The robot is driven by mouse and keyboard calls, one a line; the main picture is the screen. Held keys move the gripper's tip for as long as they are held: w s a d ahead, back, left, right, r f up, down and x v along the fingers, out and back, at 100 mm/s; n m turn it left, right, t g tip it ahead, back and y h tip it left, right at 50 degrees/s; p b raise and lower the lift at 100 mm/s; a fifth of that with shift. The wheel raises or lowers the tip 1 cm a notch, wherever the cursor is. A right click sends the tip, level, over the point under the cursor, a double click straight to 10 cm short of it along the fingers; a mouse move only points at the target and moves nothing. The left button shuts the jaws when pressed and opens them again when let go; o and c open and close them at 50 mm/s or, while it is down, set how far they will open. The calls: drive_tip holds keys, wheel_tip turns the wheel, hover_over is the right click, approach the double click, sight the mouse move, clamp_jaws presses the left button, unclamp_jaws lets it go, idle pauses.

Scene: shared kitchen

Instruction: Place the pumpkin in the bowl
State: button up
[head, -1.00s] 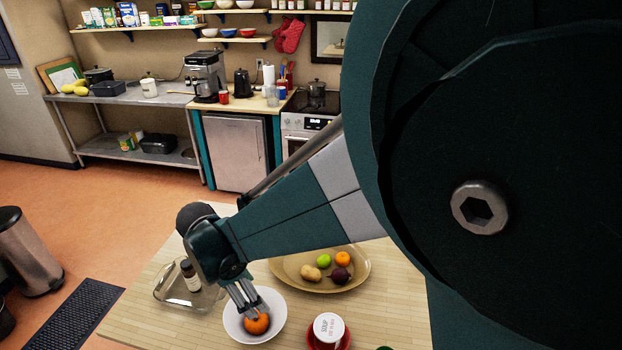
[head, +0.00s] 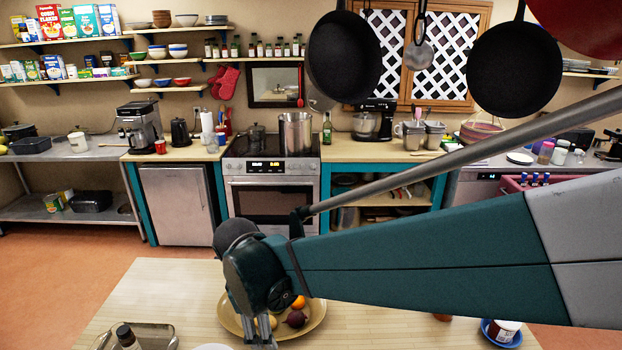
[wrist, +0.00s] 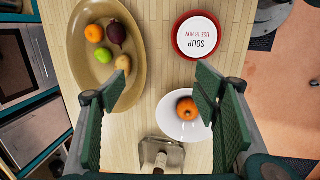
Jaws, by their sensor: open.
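The small orange pumpkin (wrist: 187,108) sits inside the white bowl (wrist: 168,122) in the wrist view, near the bowl's upper right wall. My gripper (wrist: 160,92) is open and empty, with its fingers spread apart above the table; the right finger partly overlaps the bowl in the picture. In the head view my gripper (head: 262,330) points down at the bottom edge. Only a sliver of the bowl's rim (head: 212,347) shows there, and the pumpkin is out of that frame.
An oval tan platter (wrist: 142,40) with an orange fruit, a lime, a potato and a beet lies left of the bowl. A soup can (wrist: 197,38) stands on a red dish. Pans (head: 344,55) hang overhead.

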drive_tip(key=s+d+r+m+t+y+b, duration=0.15)
drive_tip(key=d+m, duration=0.25)
drive_tip(key=d, duration=0.5)
drive_tip(key=s+d+r+m+t+b, duration=0.15)
drive_tip(key=d+m, duration=0.25)
drive_tip(key=d, duration=0.6)
drive_tip(key=s+d+f+m+t+b, duration=0.1)
drive_tip(key=s+d+m+b, duration=0.1)
drive_tip(key=d+m, duration=0.3)
drive_tip(key=s+d+f+m+t+b, duration=0.1)
drive_tip(key=s+d+m, duration=0.3)
drive_tip(key=d, duration=0.5)
drive_tip(key=shift+s+f+m+h+b, duration=0.2)
drive_tip(key=shift+s+m+h+b, duration=0.2)
drive_tip(key=shift+s+b, duration=0.2)
